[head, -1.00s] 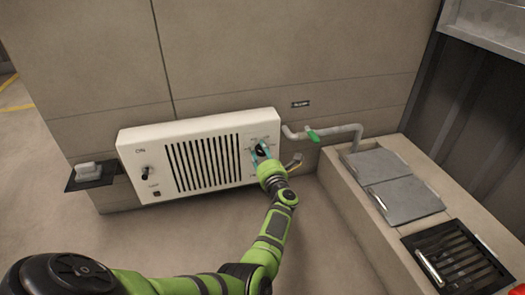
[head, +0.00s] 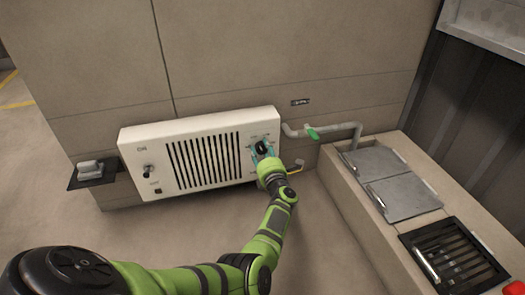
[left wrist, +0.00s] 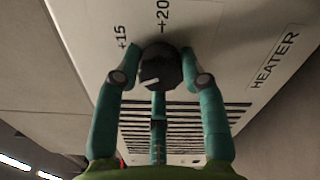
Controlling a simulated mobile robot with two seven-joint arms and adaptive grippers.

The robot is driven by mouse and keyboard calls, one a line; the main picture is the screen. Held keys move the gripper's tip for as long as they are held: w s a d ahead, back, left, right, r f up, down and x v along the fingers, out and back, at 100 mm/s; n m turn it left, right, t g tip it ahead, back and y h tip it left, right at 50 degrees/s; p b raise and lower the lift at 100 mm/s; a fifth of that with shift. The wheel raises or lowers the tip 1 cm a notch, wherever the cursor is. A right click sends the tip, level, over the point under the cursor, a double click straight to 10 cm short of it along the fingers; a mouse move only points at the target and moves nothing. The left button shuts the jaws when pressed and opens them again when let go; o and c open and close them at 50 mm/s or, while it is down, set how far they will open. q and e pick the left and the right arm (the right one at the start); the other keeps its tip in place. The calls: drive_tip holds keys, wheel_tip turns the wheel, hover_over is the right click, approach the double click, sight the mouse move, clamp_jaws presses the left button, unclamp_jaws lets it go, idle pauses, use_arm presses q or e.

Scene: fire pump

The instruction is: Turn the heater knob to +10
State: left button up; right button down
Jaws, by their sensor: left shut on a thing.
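The white heater (head: 128,150) with a slatted grille hangs on the wall. Its round black knob (head: 262,147) is near the heater's right end. In the left wrist view the knob (left wrist: 160,66) shows a small white mark toward its lower left edge. The labels +15 and +20 show above it; I cannot make out a +10 label. My left gripper (head: 262,156) is shut on the knob. Its teal fingers (left wrist: 159,80) lie on either side of it. My right gripper is not in view.
A switch (head: 148,169) sits on the heater's left side. A grey pipe with a green handle (head: 312,133) is to the right of the heater. A ledge with grey lids (head: 403,195) and a black grate (head: 455,252) stands at the right.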

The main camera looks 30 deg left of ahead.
use_arm(q)
drive_tip(key=shift+s+a+f, duration=0.15)
drive_tip(key=shift+s+f, duration=0.15)
drive_tip(key=shift+f, duration=0.15)
drive_tip(key=o, duration=1.1)
drive_tip(key=shift+r, duration=0.1)
drive_tip(key=shift+w+r, duration=0.15)
